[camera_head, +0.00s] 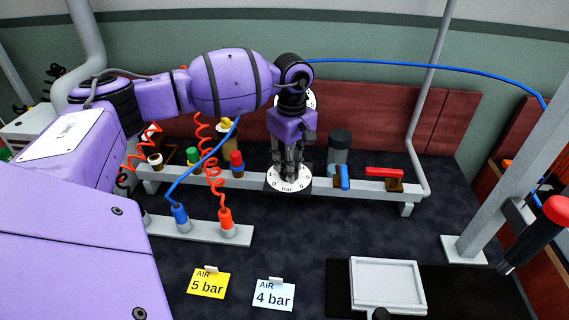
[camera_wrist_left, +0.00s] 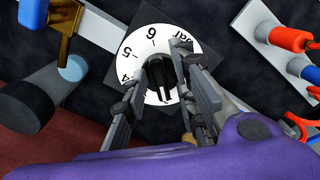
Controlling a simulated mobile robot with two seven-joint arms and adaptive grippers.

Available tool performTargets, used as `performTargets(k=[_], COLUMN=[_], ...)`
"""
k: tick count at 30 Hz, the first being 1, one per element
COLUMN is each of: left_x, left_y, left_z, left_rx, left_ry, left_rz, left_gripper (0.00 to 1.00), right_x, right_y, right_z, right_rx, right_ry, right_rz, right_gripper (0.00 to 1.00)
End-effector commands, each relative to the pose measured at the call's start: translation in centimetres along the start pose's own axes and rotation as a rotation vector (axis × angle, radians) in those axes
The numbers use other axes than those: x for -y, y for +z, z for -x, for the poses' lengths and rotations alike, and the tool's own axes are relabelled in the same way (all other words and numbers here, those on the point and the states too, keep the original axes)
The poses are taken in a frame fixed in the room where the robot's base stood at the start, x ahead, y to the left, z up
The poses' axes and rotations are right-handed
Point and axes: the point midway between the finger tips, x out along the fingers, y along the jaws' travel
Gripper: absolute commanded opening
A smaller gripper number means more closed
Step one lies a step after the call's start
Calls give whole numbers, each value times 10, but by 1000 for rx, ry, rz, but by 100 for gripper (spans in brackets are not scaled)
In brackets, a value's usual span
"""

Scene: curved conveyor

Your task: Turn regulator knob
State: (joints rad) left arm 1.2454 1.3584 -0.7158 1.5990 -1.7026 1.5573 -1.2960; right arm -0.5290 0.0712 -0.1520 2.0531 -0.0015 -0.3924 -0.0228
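The regulator dial (camera_head: 273,181) is a round white face marked "bar" on a dark square plate, mounted at the middle of the grey rail. In the left wrist view the dial face (camera_wrist_left: 143,45) shows the numbers 4, 5, 6 and "bar". The black regulator knob (camera_wrist_left: 160,75) stands at its centre. My left gripper (camera_head: 287,168) points straight down over the dial. In the left wrist view its two fingers (camera_wrist_left: 160,72) are spread, one on each side of the knob, with gaps showing. Contact cannot be made out. My right gripper is in no view.
A blue lever (camera_head: 343,176) and a red lever (camera_head: 384,172) sit right of the dial. Red and blue hose plugs (camera_head: 226,219) stand front left. A yellow "5 bar" card (camera_head: 208,285) and a white "4 bar" card (camera_head: 274,296) lie in front, beside a white tray (camera_head: 388,262).

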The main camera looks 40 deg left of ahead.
Motion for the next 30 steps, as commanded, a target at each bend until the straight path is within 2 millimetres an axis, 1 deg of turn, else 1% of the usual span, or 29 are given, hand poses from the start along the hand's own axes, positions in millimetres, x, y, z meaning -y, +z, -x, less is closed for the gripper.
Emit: performTargets(k=[6,8,11,14,24,27,30], left_x=[-1,-1,-1,-2,-2,-1,-1], left_y=[0,0,0,0,0,0,0], left_z=[1,1,6,18,90,105,115], left_rx=[0,0,-1,-1,-1,0,-1], left_ry=[2,3,4,7,8,6,5], left_rz=[1,1,1,1,1,1,1], left_gripper=[31,31,31,31,31,31,31], right_x=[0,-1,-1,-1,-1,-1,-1], right_y=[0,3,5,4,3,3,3], right_z=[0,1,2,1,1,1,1], right_rx=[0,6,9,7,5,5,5], right_ry=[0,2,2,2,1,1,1], right_rz=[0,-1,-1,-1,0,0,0], right_gripper=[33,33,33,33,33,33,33])
